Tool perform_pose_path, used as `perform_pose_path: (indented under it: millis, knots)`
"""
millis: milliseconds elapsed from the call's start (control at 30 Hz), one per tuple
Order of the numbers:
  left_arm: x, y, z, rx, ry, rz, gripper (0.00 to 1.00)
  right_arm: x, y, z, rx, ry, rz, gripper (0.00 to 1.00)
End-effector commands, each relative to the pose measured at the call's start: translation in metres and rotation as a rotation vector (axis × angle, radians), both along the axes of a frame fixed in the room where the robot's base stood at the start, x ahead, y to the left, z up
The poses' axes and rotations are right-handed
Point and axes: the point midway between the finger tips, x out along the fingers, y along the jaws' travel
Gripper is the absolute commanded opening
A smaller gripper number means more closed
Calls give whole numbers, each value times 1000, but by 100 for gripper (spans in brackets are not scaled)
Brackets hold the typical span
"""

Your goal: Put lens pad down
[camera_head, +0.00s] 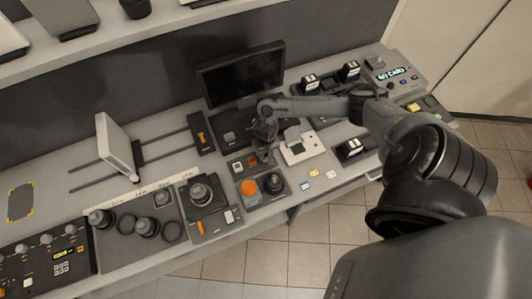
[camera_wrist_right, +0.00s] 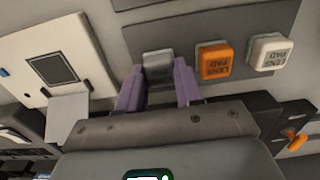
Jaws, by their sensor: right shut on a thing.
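My right gripper (camera_head: 264,154) reaches down over the middle of the desk. In the right wrist view its two purple fingers (camera_wrist_right: 158,88) are shut on a grey lens pad (camera_wrist_right: 158,66). The grey pad is over or on a dark grey tray (camera_wrist_right: 200,28), in line with an orange lens pad (camera_wrist_right: 214,62) and a white lens pad (camera_wrist_right: 269,52). I cannot tell whether the grey pad touches the tray. In the head view the held pad is hidden by the gripper. My left gripper is not in view.
A white plate (camera_head: 309,151) with a dark square lies right of the gripper. A monitor (camera_head: 241,73) stands behind. An orange round item (camera_head: 248,187) and lens parts (camera_head: 200,192) stand in front and left.

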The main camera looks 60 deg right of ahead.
Motion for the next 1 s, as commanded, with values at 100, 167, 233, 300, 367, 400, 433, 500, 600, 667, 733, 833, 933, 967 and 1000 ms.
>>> perform_pose_path:
  millis: [100,167,233,300,367,400,433,500,600,667,733,833,933,967,1000]
  knots:
    - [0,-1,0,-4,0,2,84,1,0,-1,0,-1,0,11]
    - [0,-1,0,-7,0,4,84,1,0,-1,0,-1,0,11]
    - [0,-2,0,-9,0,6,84,0,0,-1,0,-1,0,11]
    - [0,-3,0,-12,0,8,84,0,0,-1,0,-1,0,11]
    - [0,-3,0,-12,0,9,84,0,0,-3,0,-1,-1,11]
    - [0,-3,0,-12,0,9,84,0,0,-4,0,-1,-1,11]
    - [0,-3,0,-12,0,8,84,0,0,-3,0,-1,0,40]
    - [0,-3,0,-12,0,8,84,0,0,-3,0,-1,0,50]
    - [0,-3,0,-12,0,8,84,0,0,-3,0,-1,0,61]
    - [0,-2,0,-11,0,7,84,0,0,-3,0,-1,0,61]
    - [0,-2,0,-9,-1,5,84,0,0,-3,-1,-1,0,61]
    - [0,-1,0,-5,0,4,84,0,0,-3,-1,-1,0,61]
    - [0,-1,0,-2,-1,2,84,0,0,0,-1,-2,0,61]
    - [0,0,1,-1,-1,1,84,0,0,2,0,-1,0,61]
    - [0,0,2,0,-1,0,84,0,0,5,0,-1,1,61]
